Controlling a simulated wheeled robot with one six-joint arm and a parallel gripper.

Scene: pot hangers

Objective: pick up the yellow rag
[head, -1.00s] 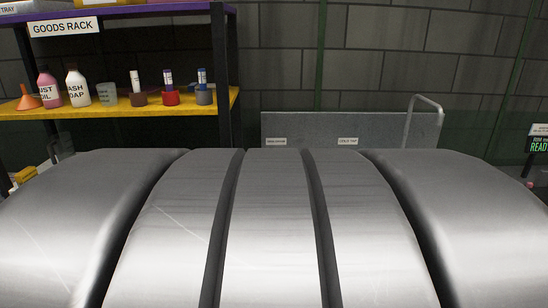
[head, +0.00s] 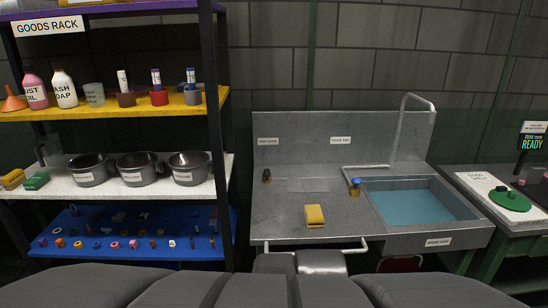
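A small yellow folded piece (head: 314,215), which looks like the yellow rag, lies on the bare steel counter (head: 285,225) left of the sink basin. Another yellow block-like item (head: 13,179) sits at the far left of the rack's white shelf, beside a green one (head: 36,181). I cannot tell for certain from its look whether that one is cloth or sponge. Grey rounded parts, probably of my own body, fill the bottom of the head view. My gripper's fingers do not show.
A water-filled basin (head: 410,204) has a tall tap pipe (head: 401,130) behind it. The goods rack (head: 120,204) is left.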

